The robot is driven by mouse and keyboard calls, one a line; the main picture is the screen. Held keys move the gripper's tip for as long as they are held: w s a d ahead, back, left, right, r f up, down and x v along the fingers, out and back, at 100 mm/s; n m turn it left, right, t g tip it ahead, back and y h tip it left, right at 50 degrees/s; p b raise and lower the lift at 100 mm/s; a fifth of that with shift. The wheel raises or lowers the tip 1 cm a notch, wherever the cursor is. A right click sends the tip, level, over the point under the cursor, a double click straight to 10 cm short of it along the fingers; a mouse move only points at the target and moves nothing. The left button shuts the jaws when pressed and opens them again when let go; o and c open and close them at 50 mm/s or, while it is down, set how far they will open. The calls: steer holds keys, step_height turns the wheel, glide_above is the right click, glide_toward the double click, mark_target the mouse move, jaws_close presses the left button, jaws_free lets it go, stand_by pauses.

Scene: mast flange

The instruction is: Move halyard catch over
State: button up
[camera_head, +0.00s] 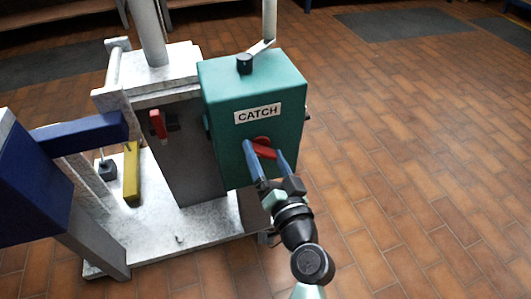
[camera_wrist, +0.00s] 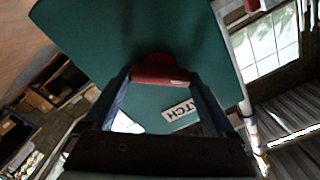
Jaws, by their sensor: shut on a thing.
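The halyard catch is a red handle (camera_head: 264,147) on the front of a green box (camera_head: 222,98) with a white CATCH label (camera_head: 257,113) above the handle. My gripper (camera_head: 265,152) reaches it from the lower right, its two blue fingers on either side of the red handle. In the wrist view the red handle (camera_wrist: 160,72) lies between the fingertips, and my gripper (camera_wrist: 158,82) is shut on it. The label (camera_wrist: 181,110) shows partly behind the fingers. The handle's pivot is hidden.
A grey mast base (camera_head: 172,150) stands left of the box, with a small red lever (camera_head: 158,124) on it. A yellow bar (camera_head: 132,172) and a blue beam (camera_head: 86,135) are farther left. The tiled floor (camera_head: 400,150) on the right is clear.

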steer(key=m+p, duration=0.1)
steer(key=m, duration=0.4)
steer(key=shift+m+p, duration=0.3)
steer(key=shift+d+f+m+p, duration=0.15)
steer(key=shift+m+p, duration=0.6)
steer(key=shift+m, duration=1.55)
steer(key=shift+f, duration=0.1)
steer(key=o, duration=1.1)
steer(key=shift+c, duration=0.2)
steer(key=p+v, duration=0.2)
steer(key=v, duration=1.1)
